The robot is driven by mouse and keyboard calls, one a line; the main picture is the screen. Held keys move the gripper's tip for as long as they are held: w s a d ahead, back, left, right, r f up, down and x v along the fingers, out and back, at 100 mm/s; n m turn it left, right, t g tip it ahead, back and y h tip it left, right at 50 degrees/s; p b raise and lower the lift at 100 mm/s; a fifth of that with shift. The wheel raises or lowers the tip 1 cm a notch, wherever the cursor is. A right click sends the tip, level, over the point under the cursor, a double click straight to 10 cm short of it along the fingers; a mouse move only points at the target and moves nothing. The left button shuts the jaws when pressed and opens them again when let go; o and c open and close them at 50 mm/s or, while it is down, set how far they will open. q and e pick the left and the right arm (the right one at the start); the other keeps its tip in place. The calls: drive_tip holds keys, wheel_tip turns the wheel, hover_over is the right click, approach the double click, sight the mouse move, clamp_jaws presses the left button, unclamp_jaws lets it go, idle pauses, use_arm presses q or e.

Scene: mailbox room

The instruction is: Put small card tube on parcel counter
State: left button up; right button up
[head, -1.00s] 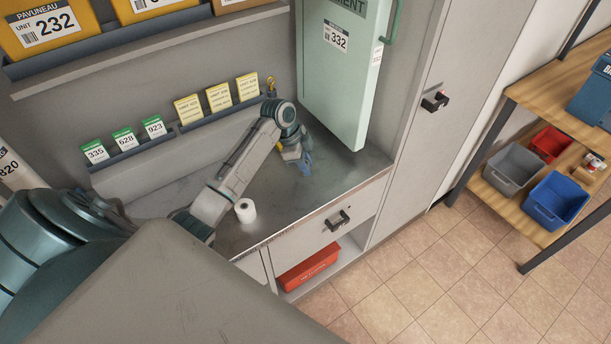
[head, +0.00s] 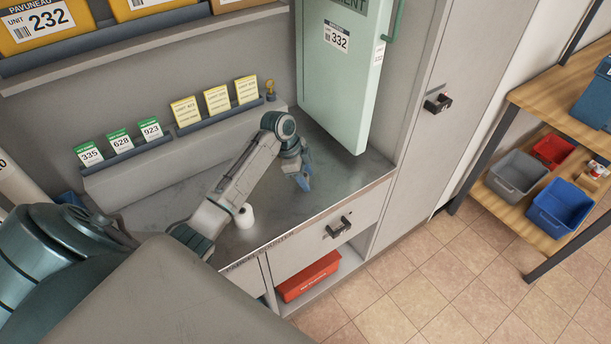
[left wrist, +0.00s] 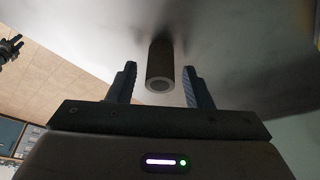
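A small dark, hollow card tube (left wrist: 160,66) shows in the left wrist view, one open end toward the camera. My left gripper (left wrist: 160,86) is open, with one finger on each side of the tube and a visible gap on both sides. In the head view my left gripper (head: 303,182) points down low over the grey parcel counter (head: 285,215), in front of the green door. The tube is hidden there behind my wrist and fingers.
A white roll (head: 245,215) stands on the counter beside my left forearm. A ledge with several small cards (head: 217,100) runs along the back. The green door (head: 343,80) hangs open at the right. A drawer handle (head: 339,227) sticks out below the front edge.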

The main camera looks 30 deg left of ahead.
use_arm(q)
drive_tip(key=shift+r, duration=0.1)
drive_tip(key=b+v, duration=0.2)
drive_tip(key=v, duration=1)
drive_tip(key=shift+b, duration=0.4)
